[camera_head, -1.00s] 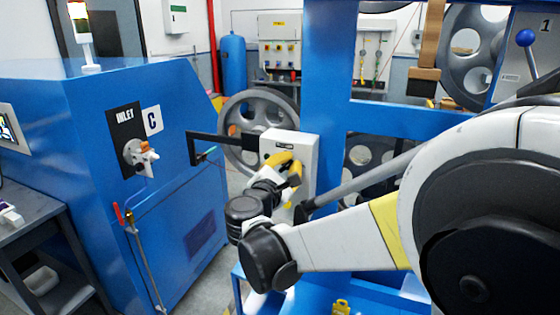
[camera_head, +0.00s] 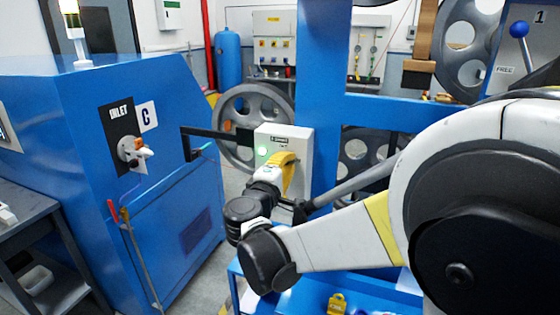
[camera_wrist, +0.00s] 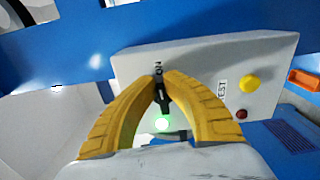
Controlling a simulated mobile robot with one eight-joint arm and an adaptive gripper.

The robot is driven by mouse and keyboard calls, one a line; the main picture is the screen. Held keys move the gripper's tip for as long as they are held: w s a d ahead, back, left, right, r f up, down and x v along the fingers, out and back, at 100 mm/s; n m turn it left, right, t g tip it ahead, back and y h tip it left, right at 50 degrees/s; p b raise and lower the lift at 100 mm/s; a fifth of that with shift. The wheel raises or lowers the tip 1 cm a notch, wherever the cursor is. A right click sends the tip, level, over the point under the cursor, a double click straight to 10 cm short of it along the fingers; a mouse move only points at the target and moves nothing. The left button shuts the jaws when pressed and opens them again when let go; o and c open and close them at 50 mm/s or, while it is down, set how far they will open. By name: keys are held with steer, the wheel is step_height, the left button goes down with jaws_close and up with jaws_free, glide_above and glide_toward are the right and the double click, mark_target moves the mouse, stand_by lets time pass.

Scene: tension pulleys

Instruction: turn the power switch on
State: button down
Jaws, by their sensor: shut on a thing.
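A white control box (camera_head: 301,150) hangs on the blue frame in the head view, and its face (camera_wrist: 215,60) fills the middle of the wrist view. The black power switch (camera_wrist: 164,98) is a small lever knob on that face, with an "ON" label (camera_wrist: 158,69) beside its end. My gripper (camera_wrist: 161,79) has yellow fingers closed around the switch, touching it from both sides; the head view shows my gripper (camera_head: 284,160) against the box. A green lamp (camera_wrist: 162,124) near the switch is lit, and this lamp (camera_head: 263,152) also glows in the head view.
A yellow button (camera_wrist: 249,83) and a small red button (camera_wrist: 241,114) sit right of the switch, near a "TEST" label. A blue cabinet (camera_head: 100,180) stands at left. Blue frame posts (camera_head: 322,90) stand close to the right of the box.

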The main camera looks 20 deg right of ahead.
steer(key=shift+m, duration=0.4)
steer(key=c, duration=1.5)
jaws_free()
steer(key=shift+w, duration=0.1)
steer(key=v, duration=1.2)
